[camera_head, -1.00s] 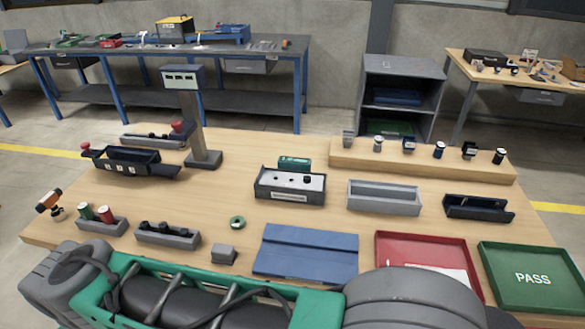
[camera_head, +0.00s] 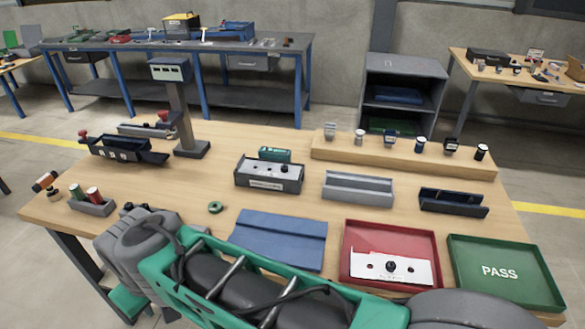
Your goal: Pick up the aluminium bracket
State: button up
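I cannot tell for sure which part is the aluminium bracket. A light grey open trough (camera_head: 358,196), metallic in colour, lies on the wooden table right of the middle. Several small parts stand in a row on the raised wooden ledge at the back, among them a grey one (camera_head: 330,131) at its left end; they are too small to make out. My grey and green arm fills the bottom of the picture and hides part of the front of the table. My gripper is not in view, so its state does not show.
A dark trough (camera_head: 453,203), a grey control box (camera_head: 268,178) and a post with a display (camera_head: 180,110) stand behind. Bare wood lies between them.

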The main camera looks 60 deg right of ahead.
aim_at(244, 166)
jog(key=u, duration=0.3)
jog(key=i, duration=0.5)
jog(key=u, duration=0.5)
